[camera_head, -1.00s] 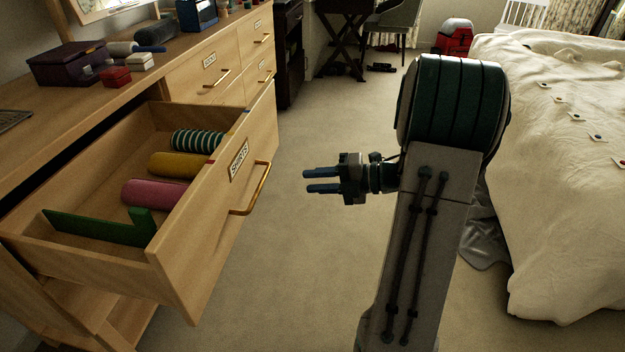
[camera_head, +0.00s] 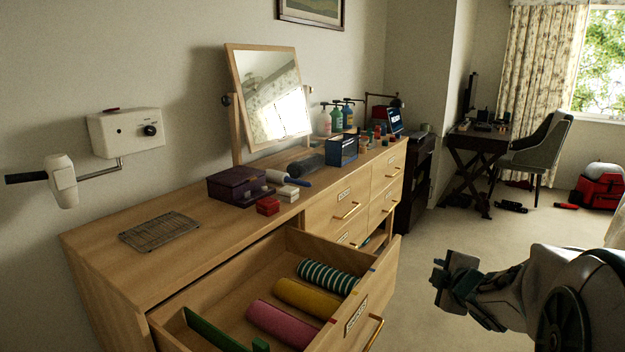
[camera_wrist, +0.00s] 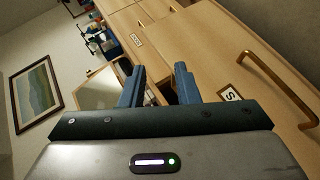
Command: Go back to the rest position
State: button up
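My gripper (camera_wrist: 158,82) shows in the wrist view with its two blue fingers apart and nothing between them. In the head view my arm is at the lower right, and the gripper end (camera_head: 440,275) is to the right of the open drawer (camera_head: 352,322), apart from it. The fingertips are hard to make out there. The drawer holds a striped roll (camera_head: 328,276), a yellow roll (camera_head: 305,298), a pink roll (camera_head: 282,324) and a green divider (camera_head: 215,335).
The wooden dresser (camera_head: 110,250) carries a mirror (camera_head: 270,95), a purple box (camera_head: 238,186) and several small items. The pulled-out drawer, with its brass handle (camera_head: 374,333), juts into the room. A red bag (camera_head: 600,188) stands at the far right.

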jog(key=s+a+r+m+g+h+p, duration=0.2)
jog(key=s+r+m+g+h+p, duration=0.15)
jog(key=s+r+m+p, duration=0.45)
jog(key=s+a+r+m+g+y+p, duration=0.1)
jog(key=s+a+m+g+p, duration=0.2)
jog(key=s+a, duration=0.2)
jog(key=s+a+r+m+g+y+p, duration=0.2)
jog(key=s+a+m+g+p, duration=0.1)
jog(key=s, duration=0.9)
jog(key=shift+a+m+g, duration=0.35)
jog(key=shift+a+m, duration=0.25)
jog(key=shift+a, duration=0.65)
